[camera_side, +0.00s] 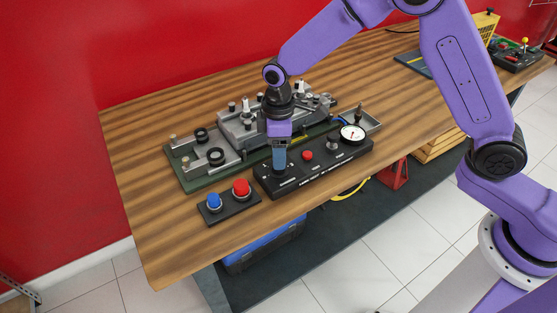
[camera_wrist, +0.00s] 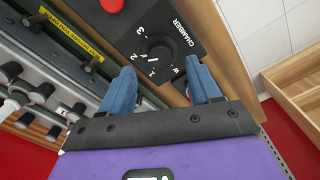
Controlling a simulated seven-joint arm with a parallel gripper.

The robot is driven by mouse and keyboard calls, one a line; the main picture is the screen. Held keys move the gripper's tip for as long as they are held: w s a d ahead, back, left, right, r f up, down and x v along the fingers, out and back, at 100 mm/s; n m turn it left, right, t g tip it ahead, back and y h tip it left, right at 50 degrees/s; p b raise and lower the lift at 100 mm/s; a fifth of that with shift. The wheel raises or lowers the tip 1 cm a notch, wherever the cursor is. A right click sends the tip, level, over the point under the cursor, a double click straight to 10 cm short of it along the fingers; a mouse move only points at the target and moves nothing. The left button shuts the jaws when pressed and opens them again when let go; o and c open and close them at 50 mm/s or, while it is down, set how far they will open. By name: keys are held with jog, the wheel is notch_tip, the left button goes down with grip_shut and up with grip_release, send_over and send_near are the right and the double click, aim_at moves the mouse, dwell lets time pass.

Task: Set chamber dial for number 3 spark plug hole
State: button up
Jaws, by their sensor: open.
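The black chamber dial (camera_wrist: 161,50) is a round knob on a black panel (camera_wrist: 190,40) marked CHAMBER. White figures 1, 2 and 3 stand around it, with a further mark near the panel's edge. Its pointer looks turned toward the 1 and 2 side; I cannot tell exactly where. My gripper (camera_wrist: 163,80) is open, its two blue fingers apart on either side of the dial's lower edge in the wrist view. In the side view my gripper (camera_side: 280,163) is low over the left end of the black control box (camera_side: 318,172) and hides the dial there.
The box also carries a red button (camera_side: 308,155), a black knob (camera_side: 333,140) and a white gauge (camera_side: 352,132). A grey engine block rig (camera_side: 240,128) stands behind. A pad with blue and red buttons (camera_side: 229,203) sits front left. The table's left end is clear.

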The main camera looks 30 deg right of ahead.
jog(key=shift+f, duration=2.1)
jog(key=c, duration=1)
jog(key=shift+c, duration=0.2)
jog(key=shift+m, duration=0.3)
jog(key=m, duration=0.5)
jog(key=shift+m, duration=0.3)
jog(key=m, duration=0.5)
jog(key=shift+r+m, duration=0.1)
jog(key=shift+m, duration=0.3)
